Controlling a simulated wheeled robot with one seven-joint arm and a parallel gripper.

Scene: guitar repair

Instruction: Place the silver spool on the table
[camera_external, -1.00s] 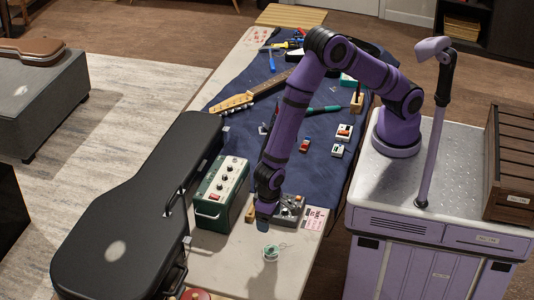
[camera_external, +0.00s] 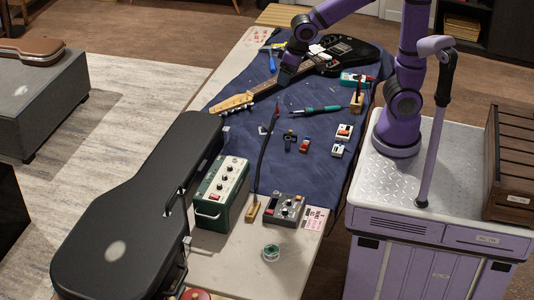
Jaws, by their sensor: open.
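A small round spool (camera_external: 271,252), silver-grey with green edges, lies on the bare near end of the table (camera_external: 222,268). It stands apart from everything around it. My gripper (camera_external: 285,82) is far from the spool, over the blue mat beside the guitar neck at the far part of the table. It is open. I see nothing held in it, though its fingertips are small and dark here.
A black guitar case (camera_external: 130,215) lies along the table's left side. A green amplifier (camera_external: 222,195) and a grey pedal box (camera_external: 284,209) stand behind the spool. An electric guitar (camera_external: 340,55), a soldering iron (camera_external: 315,109) and small parts lie on the blue mat (camera_external: 250,125).

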